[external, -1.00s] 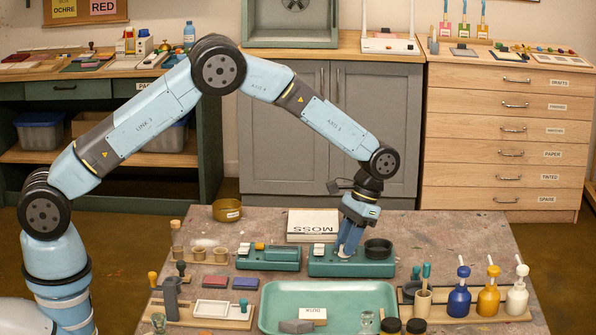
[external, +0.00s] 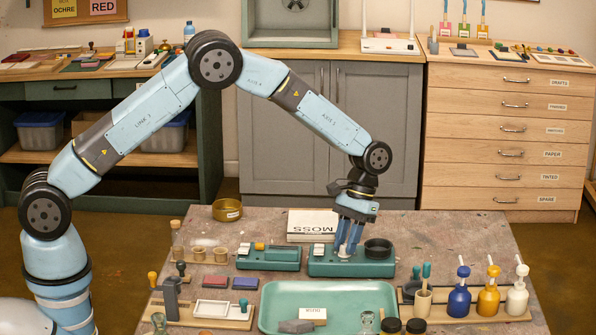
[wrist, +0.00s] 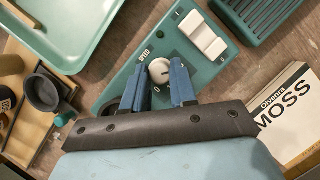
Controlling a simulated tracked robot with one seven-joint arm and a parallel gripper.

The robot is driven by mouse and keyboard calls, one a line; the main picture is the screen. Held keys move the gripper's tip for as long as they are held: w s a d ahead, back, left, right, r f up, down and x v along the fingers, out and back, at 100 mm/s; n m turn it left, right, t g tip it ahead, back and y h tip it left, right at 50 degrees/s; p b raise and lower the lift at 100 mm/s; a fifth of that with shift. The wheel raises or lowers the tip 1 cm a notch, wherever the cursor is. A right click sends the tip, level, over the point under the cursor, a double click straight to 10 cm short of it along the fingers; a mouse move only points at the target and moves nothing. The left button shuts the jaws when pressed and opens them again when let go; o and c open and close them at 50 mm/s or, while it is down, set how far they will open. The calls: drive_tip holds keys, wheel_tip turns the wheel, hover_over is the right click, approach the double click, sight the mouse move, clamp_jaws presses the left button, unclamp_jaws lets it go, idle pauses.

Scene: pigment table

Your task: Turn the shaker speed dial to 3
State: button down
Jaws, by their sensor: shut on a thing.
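The shaker is a teal box (external: 325,268) on the table, with a dark round cup holder (external: 378,248) on its right. In the wrist view its top (wrist: 137,74) carries a white speed dial (wrist: 160,70) and a white switch (wrist: 203,34). A "0" mark shows beside the dial; other scale marks are hidden or too small to read. My gripper (wrist: 159,82) has its two blue fingers on either side of the dial, shut on it. In the external view my gripper (external: 347,252) points down at the shaker, and its fingers largely hide the dial.
A second teal device (external: 268,262) stands close on the left. A book marked MOSS (external: 312,222) lies behind. A teal tray (external: 275,300) lies in front, and bottles in a wooden rack (external: 470,318) stand at right. Bare table lies right of the shaker.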

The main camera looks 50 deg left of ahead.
drive_tip(key=shift+w, duration=0.1)
drive_tip(key=c, duration=0.9)
unclamp_jaws()
drive_tip(key=shift+c, duration=0.2)
drive_tip(key=shift+r, duration=0.1)
drive_tip(key=v, duration=1.3)
drive_tip(key=shift+r, duration=0.25)
drive_tip(key=shift+a, duration=0.1)
